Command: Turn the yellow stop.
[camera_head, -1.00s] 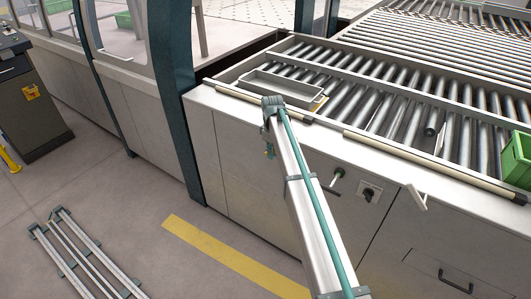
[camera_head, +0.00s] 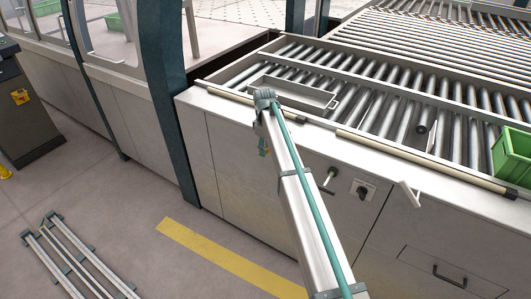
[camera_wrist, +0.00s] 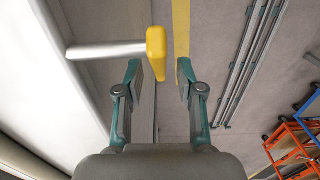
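The yellow stop (camera_wrist: 156,54) is a rounded yellow block on the end of a pale rod, seen in the wrist view. My gripper (camera_wrist: 160,74) is open, with one teal finger on each side of the stop's lower end in the picture. I see a gap on both sides; whether the stop is at fingertip depth I cannot tell. In the head view my arm reaches to the front edge of the machine, and its end hangs by the cabinet front.
A roller table (camera_head: 385,115) carries a shallow metal tray (camera_head: 292,93) and a green bin (camera_head: 513,155). A lever (camera_head: 329,178) and a rotary switch (camera_head: 363,190) sit on the cabinet front. Orange racking (camera_wrist: 292,142) stands at right in the wrist view. The floor beside the cabinet is open.

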